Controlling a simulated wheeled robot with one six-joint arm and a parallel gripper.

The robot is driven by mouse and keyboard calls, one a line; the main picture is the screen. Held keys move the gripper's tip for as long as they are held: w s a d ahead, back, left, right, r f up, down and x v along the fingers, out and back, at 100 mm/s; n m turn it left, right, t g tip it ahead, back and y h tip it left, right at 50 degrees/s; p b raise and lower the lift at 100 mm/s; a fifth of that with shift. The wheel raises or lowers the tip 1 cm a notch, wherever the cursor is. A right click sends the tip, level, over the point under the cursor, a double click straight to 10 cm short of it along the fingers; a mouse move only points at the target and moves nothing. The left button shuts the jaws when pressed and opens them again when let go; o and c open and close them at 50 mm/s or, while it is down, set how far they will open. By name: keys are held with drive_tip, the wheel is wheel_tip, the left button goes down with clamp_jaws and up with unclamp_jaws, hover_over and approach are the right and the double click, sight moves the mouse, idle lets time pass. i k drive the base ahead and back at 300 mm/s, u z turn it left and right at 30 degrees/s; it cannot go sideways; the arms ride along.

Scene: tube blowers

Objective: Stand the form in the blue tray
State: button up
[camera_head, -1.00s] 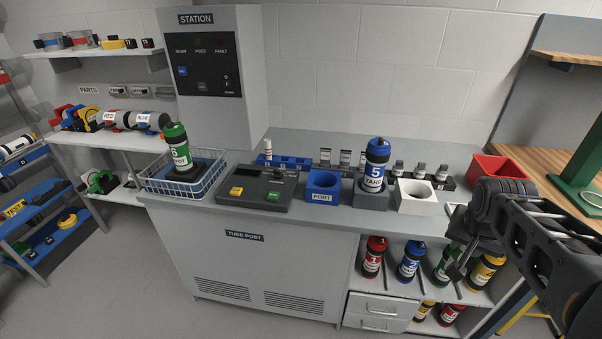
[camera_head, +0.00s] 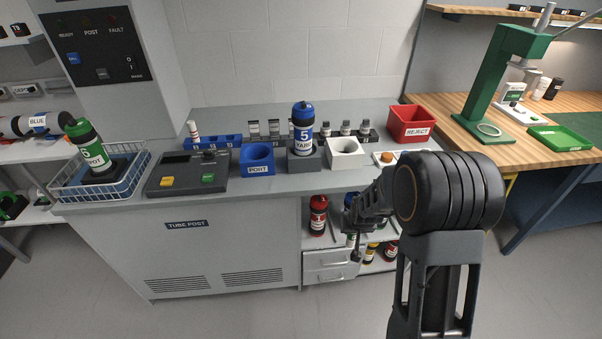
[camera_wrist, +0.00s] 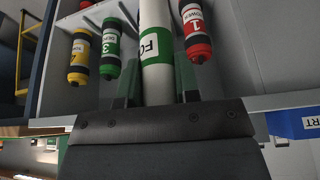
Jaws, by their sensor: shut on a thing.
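A white rolled form (camera_wrist: 155,75) with a green label reading "FO" stands out between the fingers of my gripper (camera_wrist: 157,88) in the wrist view. My gripper is shut on it. In the head view my gripper (camera_head: 354,222) hangs in front of the counter's open shelves, and its grip is hard to make out. The blue tray (camera_head: 226,141), a low one with numbered slots, lies at the back of the counter behind the control panel. A white roll with red bands (camera_head: 193,130) stands at its left end.
On the counter are a blue PORT block (camera_head: 257,160), tube 5 (camera_head: 303,128) in a grey holder, a white block (camera_head: 345,154) and a red REJECT bin (camera_head: 411,123). A wire basket (camera_head: 100,178) holds a green tube. Several tubes stand on shelves below, including red tube 1 (camera_wrist: 196,32).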

sight(216, 144)
drive_tip(key=k, duration=0.5)
drive_tip(key=u, duration=2.5)
drive_tip(key=i, duration=1.85)
drive_tip(key=z, duration=1.5)
